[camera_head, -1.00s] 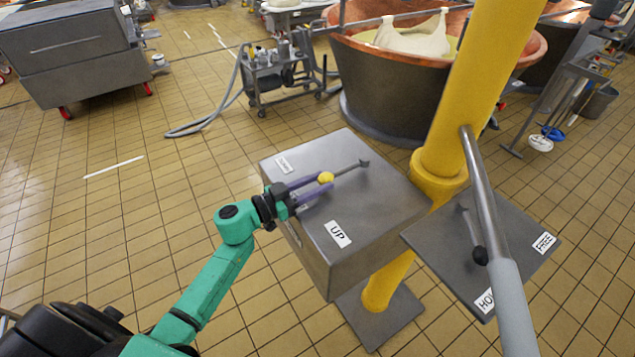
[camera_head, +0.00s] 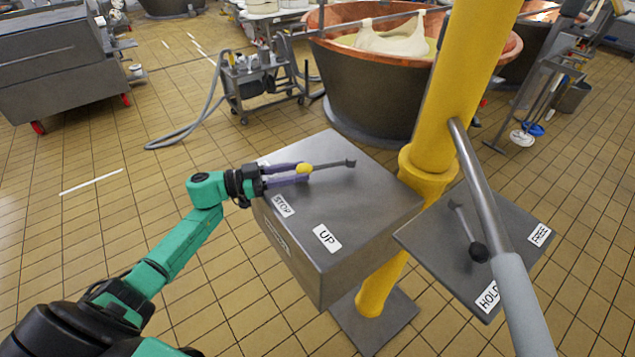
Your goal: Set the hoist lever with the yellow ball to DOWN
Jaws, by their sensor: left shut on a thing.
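The hoist lever (camera_head: 332,164) lies over the top of a grey steel box, its pivot at the far side and its yellow ball (camera_head: 304,168) toward the left edge. My left gripper (camera_head: 300,172) comes in from the left, its purple fingers shut on the yellow ball. The lever points past the STOP label (camera_head: 283,206), on the side away from the UP label (camera_head: 327,238). A third label (camera_head: 263,162) is mostly hidden behind my gripper, so its word cannot be read. My right gripper is not in view.
The box (camera_head: 375,215) stands by a yellow post (camera_head: 450,90). Right of it, a grey plate (camera_head: 520,215) carries a black-knobbed lever (camera_head: 478,250) and labels FREE and HOLD. A grey-ended bar (camera_head: 515,290) slopes across the plate.

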